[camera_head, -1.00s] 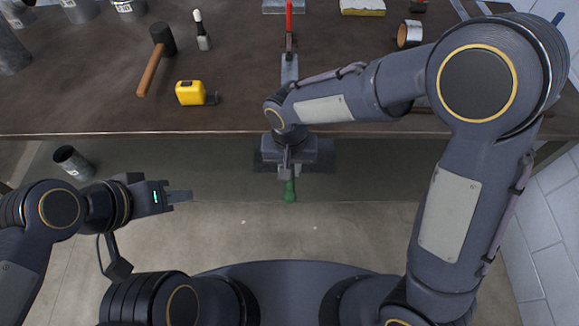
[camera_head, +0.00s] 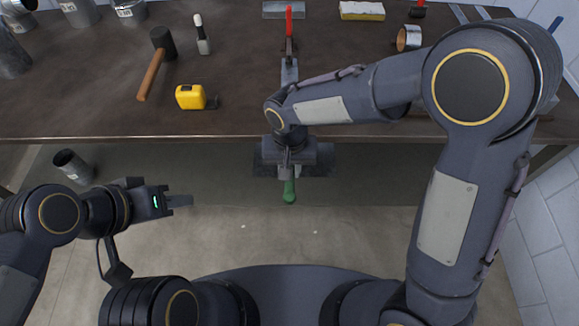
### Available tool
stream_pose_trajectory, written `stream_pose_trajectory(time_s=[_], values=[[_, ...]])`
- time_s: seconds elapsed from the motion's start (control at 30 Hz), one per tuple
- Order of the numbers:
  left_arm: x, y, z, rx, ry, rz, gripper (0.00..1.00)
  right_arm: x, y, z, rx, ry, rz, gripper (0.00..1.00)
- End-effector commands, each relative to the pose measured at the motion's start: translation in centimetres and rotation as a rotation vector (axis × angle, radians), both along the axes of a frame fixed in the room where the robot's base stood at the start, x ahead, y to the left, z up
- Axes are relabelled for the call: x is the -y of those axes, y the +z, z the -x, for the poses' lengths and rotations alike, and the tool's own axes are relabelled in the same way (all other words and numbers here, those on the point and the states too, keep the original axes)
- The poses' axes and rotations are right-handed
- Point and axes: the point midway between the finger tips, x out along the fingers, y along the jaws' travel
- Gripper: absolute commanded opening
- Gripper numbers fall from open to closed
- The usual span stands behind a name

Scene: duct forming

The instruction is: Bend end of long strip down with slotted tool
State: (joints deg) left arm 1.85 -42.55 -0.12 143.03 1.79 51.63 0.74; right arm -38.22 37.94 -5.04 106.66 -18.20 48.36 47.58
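My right arm reaches over the table's front edge, and my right gripper (camera_head: 289,167) is just in front of that edge. A green handle (camera_head: 289,191) sticks out of it towards me. The gripper looks shut on this green-handled tool; its slot is hidden. A narrow grey metal piece (camera_head: 289,72) runs along the table behind the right wrist, with a red handle (camera_head: 289,22) at its far end. I cannot tell whether it is the long strip, and its near end is hidden. My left gripper (camera_head: 179,201) is away from the table, seen side-on, holding nothing visible.
On the brown table (camera_head: 75,105) are a hammer (camera_head: 152,75), a yellow tape measure (camera_head: 191,97), a white-handled tool (camera_head: 201,35), a metal ring (camera_head: 409,37) and a sponge (camera_head: 362,11). A metal cylinder (camera_head: 72,166) stands below the front edge at left.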

Motion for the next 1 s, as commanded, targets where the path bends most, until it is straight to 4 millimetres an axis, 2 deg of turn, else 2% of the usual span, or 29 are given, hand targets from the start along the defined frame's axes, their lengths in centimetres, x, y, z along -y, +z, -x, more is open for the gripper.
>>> stream_pose_trajectory(time_s=[0.37, 1.0], values=[[0.0, -0.2, 0.0, 0.0, 0.0, 0.0, 0.36, 0.0, -0.1, 0.0, 0.004, 0.0, -0.001, 0.0], [0.0, -5.5, 0.0, 0.0, 0.0, 0.0, 0.36, 0.0, -2.2, 0.3, 0.161, 0.001, 0.0, 0.0]])
